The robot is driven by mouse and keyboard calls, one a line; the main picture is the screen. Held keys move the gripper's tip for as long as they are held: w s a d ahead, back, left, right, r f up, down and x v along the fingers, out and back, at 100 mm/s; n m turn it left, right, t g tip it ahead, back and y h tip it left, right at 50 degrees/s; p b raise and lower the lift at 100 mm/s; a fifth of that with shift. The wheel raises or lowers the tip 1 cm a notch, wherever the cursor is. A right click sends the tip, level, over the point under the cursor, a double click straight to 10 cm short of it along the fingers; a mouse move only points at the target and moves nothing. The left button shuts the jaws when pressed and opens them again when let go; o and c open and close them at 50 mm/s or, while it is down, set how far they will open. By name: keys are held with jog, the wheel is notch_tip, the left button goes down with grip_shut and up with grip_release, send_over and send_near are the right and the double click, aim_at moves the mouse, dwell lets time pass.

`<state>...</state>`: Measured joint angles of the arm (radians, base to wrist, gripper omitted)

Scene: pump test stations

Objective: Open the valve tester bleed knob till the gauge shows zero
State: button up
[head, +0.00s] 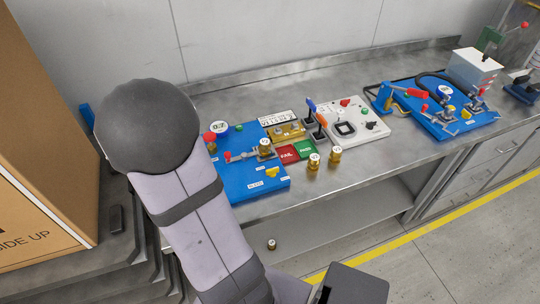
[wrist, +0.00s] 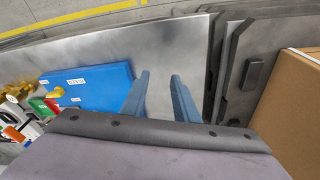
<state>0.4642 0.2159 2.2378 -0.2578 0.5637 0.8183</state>
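A blue test board (head: 240,190) lies on the steel bench, with a round white gauge (head: 219,127) whose digits are too small to read surely. It bears a red-handled clamp (head: 228,156), a brass valve (head: 265,148) and a yellow knob (head: 272,172); its labels are unreadable. The wrist view shows this board (wrist: 100,78) and yellow knob (wrist: 57,92) left of my gripper (wrist: 159,77). My gripper is open and empty, its blue fingers apart over bare bench. In the head view my arm mostly hides it. I cannot tell for sure which board is the valve tester.
A second blue board (head: 433,118) with a gauge (head: 445,91) stands right. Between are a white control box (head: 345,121), red FAIL (head: 287,154) and green PASS (head: 305,148) areas, and loose brass valves (head: 314,162). A cardboard box (head: 40,140) stands left.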

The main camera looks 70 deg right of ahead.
jog(key=s+d+m+g+h, duration=0.1)
jog(key=s+d+m, duration=0.35)
jog(key=d, duration=0.25)
jog(key=s+d+m+g, duration=0.1)
jog(key=s+d+m, duration=0.2)
jog(key=d+m, duration=0.3)
jog(key=m+g, duration=0.2)
jog(key=m, duration=0.2)
send_near(272, 169)
jog(key=f, duration=0.1)
jog(key=shift+p+x, duration=1.15)
jog(key=shift+x, duration=2.75)
jog(key=shift+d, duration=0.15)
grip_shut()
